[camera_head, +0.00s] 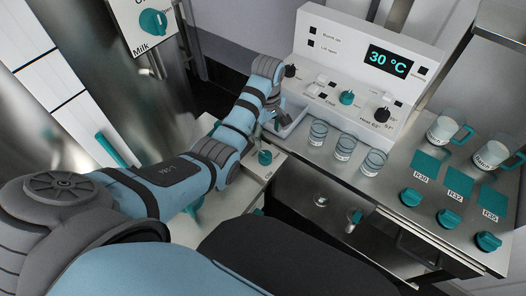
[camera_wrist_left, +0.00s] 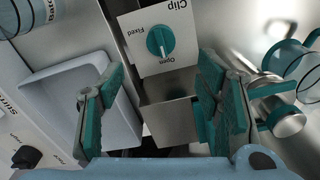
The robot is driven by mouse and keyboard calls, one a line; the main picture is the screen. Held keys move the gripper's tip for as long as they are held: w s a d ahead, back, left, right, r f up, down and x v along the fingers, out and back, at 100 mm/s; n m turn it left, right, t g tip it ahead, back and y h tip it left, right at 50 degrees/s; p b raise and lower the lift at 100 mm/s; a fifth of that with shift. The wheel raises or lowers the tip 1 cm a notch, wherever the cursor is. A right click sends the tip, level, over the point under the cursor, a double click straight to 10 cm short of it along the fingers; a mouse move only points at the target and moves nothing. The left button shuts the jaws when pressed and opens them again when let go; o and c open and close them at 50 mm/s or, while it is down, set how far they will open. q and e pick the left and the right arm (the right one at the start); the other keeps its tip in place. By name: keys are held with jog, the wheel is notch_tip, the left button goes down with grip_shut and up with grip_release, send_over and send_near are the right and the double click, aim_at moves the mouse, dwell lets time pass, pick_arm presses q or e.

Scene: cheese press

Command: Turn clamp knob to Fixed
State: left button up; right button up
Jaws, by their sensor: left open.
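The clamp knob (camera_head: 265,157) is a teal dial on a small white panel by the counter's left end. In the left wrist view the knob (camera_wrist_left: 160,42) sits on a panel marked Clip, Fixed and Open, seen upside down. Its white mark appears to point toward Open. My left gripper (camera_wrist_left: 157,88) is open and empty, its teal fingers spread wide. The knob shows beyond the gap between them, apart from both. In the head view my arm hides most of this gripper. My right gripper is not in view.
A white tray (camera_wrist_left: 85,100) lies beside the clip panel. Several glass jars (camera_head: 342,147) stand on the counter near the control panel (camera_head: 365,70), which reads 30 °C. Two mugs (camera_head: 446,128) and more teal knobs (camera_head: 411,197) are at the right. A Milk knob (camera_head: 153,22) is upper left.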

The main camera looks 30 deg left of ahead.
aim_at(266, 155)
pick_arm(q)
notch_tip(266, 155, down, 13)
jog(key=b, duration=0.4)
jog(key=shift+s+r, duration=0.1)
jog(key=shift+s, duration=0.05)
